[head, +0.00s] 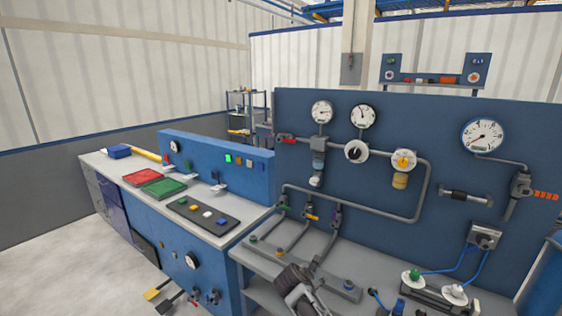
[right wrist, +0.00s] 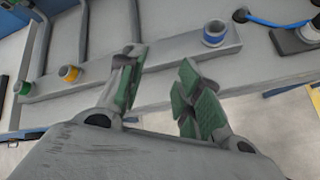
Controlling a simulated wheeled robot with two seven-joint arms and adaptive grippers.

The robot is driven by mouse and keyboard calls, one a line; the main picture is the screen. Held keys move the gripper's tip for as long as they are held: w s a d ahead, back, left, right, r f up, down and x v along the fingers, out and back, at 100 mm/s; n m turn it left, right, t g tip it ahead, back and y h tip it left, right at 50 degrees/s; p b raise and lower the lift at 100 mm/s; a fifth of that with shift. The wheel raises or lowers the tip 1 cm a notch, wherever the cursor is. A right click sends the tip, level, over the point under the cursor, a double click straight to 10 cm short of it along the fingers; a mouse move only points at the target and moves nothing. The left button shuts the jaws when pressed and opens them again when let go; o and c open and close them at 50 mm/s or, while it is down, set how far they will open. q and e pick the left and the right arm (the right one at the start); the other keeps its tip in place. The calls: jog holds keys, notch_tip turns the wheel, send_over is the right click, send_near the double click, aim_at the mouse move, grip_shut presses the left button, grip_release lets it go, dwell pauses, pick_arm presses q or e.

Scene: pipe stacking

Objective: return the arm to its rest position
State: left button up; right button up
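My right gripper (head: 303,292) is low in the centre of the head view, above the front of the grey bench. In the right wrist view its two green-padded fingers (right wrist: 158,88) stand apart with nothing between them. The grey base bar (right wrist: 165,70) lies beyond the fingertips, with a green collar (right wrist: 22,87), a yellow collar (right wrist: 68,73) and a blue collar (right wrist: 215,33). Grey pipes rise from the bar, one partly hidden behind the left finger. Whether the fingers touch that pipe I cannot tell. My left gripper is not in view.
A blue gauge panel (head: 445,150) with dials and piping stands behind the bench. A side counter (head: 215,235) at the left carries red and green trays (head: 165,187). Green-topped and white-topped fittings (head: 412,276) with blue hoses stand at the right. Pale floor is open at the lower left.

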jog(key=s+d+f+m+g+y, duration=0.1)
jog(key=s+d+f+m, duration=0.15)
jog(key=s+m, duration=0.4)
jog(key=s+d+f+m+g+y, duration=0.2)
jog(key=s+d+m, duration=0.1)
jog(key=s, duration=0.7)
jog(key=s+d+f+m+g+y, duration=0.1)
jog(key=s+d+f+m, duration=0.1)
jog(key=s+m, duration=0.5)
jog(key=s+d+r+m+y, duration=0.1)
jog(key=s+d+r+m, duration=0.1)
jog(key=s, duration=0.5)
jog(key=s+d+r+m, duration=0.1)
jog(key=s+r+m, duration=0.1)
jog(key=s, duration=0.4)
jog(key=s+f+g, duration=0.2)
jog(key=s+f, duration=0.1)
jog(key=f, duration=3.1)
jog(key=s+d+f, duration=0.2)
jog(key=s+f, duration=0.7)
jog(key=s, duration=0.2)
jog(key=s+d+f+g, duration=0.1)
jog(key=s+d+f, duration=0.1)
jog(key=s+f, duration=0.8)
jog(key=shift+s, duration=0.5)
